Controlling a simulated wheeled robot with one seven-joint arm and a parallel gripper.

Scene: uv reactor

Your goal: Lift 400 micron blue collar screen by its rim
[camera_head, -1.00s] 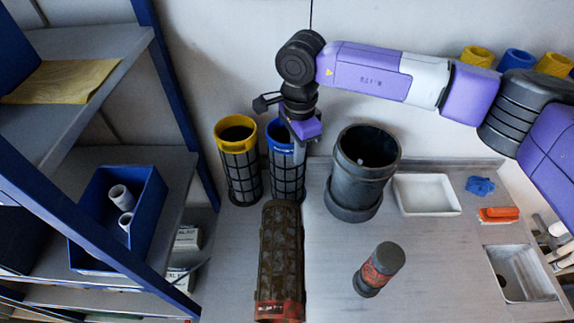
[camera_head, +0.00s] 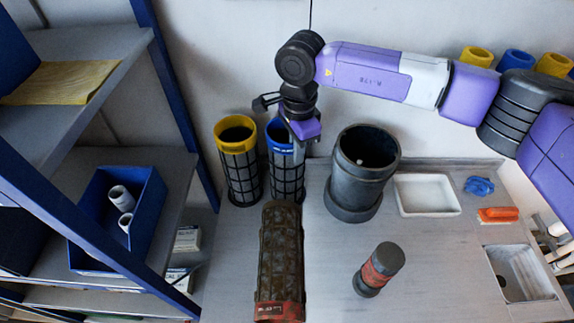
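The blue collar screen (camera_head: 286,178) stands upright on the bench, a dark mesh cylinder with a blue rim. My gripper (camera_head: 299,146) points down at the right side of that rim and overlaps it in the picture. Its purple body hides part of the collar. The fingertips are small and dark against the screen, so I cannot tell whether they close on the rim. The screen's base appears to rest on the bench.
A yellow collar screen (camera_head: 240,170) stands close on the left. A dark open housing (camera_head: 360,180) stands on the right. A dirty red-ended screen (camera_head: 281,255) is in front. A small dark cylinder (camera_head: 378,270), white tray (camera_head: 427,207) and blue-framed shelf (camera_head: 158,70) are nearby.

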